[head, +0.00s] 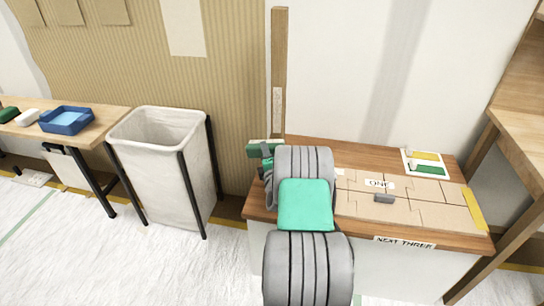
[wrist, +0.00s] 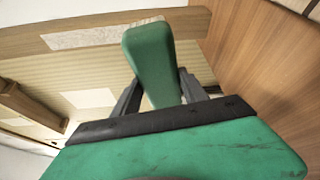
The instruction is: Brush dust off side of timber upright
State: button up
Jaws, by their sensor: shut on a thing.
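The timber upright (head: 279,55) stands against the wall at the back left of the wooden bench. A pale, speckled dust patch (head: 277,108) lies on its lower part; in the wrist view the upright (wrist: 188,22) runs across the top with the patch (wrist: 98,35) on it. My gripper (wrist: 158,88) is shut on a green brush (wrist: 150,55). In the head view the brush (head: 256,149) is low beside the upright's foot, below the patch, partly hidden by my arm. I cannot tell whether it touches the timber.
The bench top (head: 340,152) carries jointed boards (head: 430,212), a small grey block (head: 384,199) and a card with yellow and green strips (head: 424,163). A white bin (head: 165,165) stands left. A table (head: 95,113) farther left holds a blue tray (head: 67,120).

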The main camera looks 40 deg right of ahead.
jog(key=shift+s+d+f, duration=0.2)
jog(key=shift+d+f, duration=0.15)
jog(key=shift+d, duration=0.25)
jog(key=shift+s+d+f, duration=0.2)
jog(key=shift+d+f, duration=0.1)
jog(key=shift+d, duration=0.3)
jog(key=shift+a+f+b, duration=0.1)
jog(key=shift+f+b, duration=0.05)
jog(key=shift+b, duration=0.45)
jog(key=shift+w+d+b, duration=0.55)
jog(key=shift+d+b, duration=0.3)
jog(key=shift+b, duration=0.15)
jog(key=shift+w+d+r, duration=0.15)
jog(key=shift+r, duration=0.05)
jog(key=shift+w+d, duration=0.75)
jog(key=shift+d, duration=0.25)
dwell(0.5)
jog(key=shift+r, duration=0.15)
